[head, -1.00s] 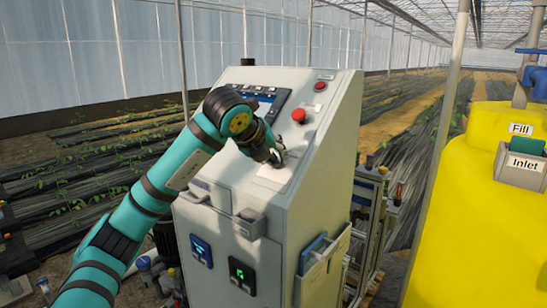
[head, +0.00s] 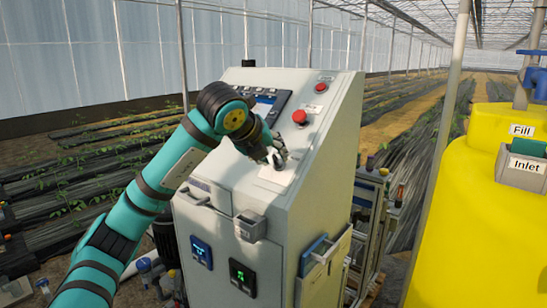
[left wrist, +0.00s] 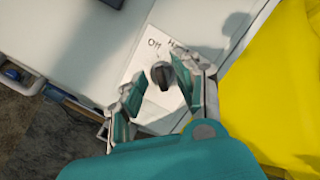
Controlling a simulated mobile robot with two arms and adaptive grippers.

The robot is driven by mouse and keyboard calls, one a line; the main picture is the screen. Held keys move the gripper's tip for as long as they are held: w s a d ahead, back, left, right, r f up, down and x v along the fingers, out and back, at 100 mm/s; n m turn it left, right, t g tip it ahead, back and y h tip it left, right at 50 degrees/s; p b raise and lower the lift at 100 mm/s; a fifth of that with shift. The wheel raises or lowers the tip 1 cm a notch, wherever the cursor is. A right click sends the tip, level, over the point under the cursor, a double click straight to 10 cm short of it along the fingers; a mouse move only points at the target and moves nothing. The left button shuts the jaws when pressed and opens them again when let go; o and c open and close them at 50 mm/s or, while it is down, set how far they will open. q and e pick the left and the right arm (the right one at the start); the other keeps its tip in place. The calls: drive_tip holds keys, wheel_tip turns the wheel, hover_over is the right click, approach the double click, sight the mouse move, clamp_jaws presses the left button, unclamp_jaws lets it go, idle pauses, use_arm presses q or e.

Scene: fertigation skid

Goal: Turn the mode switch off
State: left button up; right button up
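The mode switch (left wrist: 161,75) is a dark rotary knob on a white label plate (left wrist: 137,68). The plate reads "Off" and a second word starting with "H", partly covered by a finger. My left gripper (left wrist: 158,88) is open, with its fingers on either side of the knob. The right finger is close to the knob, and a gap shows on the left; contact cannot be told. In the head view the left gripper (head: 277,157) is over the plate (head: 276,176) on the sloping panel, and the knob is hidden there. My right gripper is not in view.
The grey control cabinet (head: 300,200) carries red buttons (head: 300,117), a screen (head: 264,104) and two lit displays (head: 243,276) on its front. A holder (head: 322,258) is on its side. A yellow tank (head: 470,230) stands to the right.

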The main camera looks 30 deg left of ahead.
use_arm(q)
drive_tip(key=a+v, duration=0.1)
drive_tip(key=v, duration=0.9)
drive_tip(key=shift+d, duration=0.45)
drive_tip(key=shift+r, duration=0.1)
